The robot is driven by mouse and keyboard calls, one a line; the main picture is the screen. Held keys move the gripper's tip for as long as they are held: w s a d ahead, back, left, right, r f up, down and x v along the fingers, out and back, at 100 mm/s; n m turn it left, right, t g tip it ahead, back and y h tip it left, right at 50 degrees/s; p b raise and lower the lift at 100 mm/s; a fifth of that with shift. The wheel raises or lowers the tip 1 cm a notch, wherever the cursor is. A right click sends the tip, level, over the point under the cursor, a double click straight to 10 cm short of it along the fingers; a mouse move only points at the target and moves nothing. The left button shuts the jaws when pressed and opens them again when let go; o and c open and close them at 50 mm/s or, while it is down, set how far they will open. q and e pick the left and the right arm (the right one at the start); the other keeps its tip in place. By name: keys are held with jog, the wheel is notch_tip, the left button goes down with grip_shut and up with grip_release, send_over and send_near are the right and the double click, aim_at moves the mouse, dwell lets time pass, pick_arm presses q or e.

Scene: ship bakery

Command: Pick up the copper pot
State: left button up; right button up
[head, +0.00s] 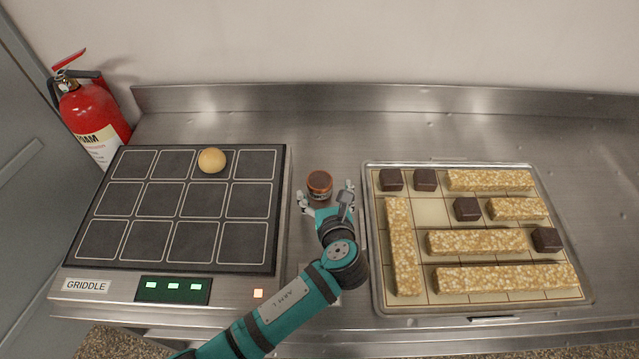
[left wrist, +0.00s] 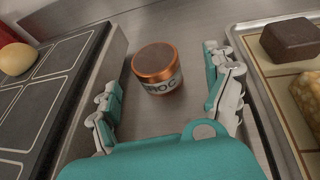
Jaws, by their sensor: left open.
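The copper pot (head: 319,184) is a small round pot with a copper rim, a dark top and a pale lettered label. It stands upright on the steel counter between the griddle and the tray. In the left wrist view the copper pot (left wrist: 157,69) is ahead of the fingers, near the middle. My left gripper (head: 325,197) is open and empty, with one finger toward each side of the pot and the pot slightly beyond the tips. The left gripper also shows in the left wrist view (left wrist: 165,88). My right gripper is not in view.
A griddle (head: 275,215) with a round bun (head: 211,160) on it lies to the left. A tray (head: 368,235) of oat bars and dark brown blocks lies close on the right. A red fire extinguisher (head: 90,112) stands at the far left. The counter behind the pot is clear.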

aim_at(320, 183)
pick_arm(q)
jog(key=x, duration=0.5)
jog(key=shift+w+a+f+p, duration=0.15)
jog(key=shift+w+a+p, duration=0.15)
jog(key=shift+w+p, duration=0.1)
jog(key=shift+s, duration=0.1)
jog(key=c, duration=1.4)
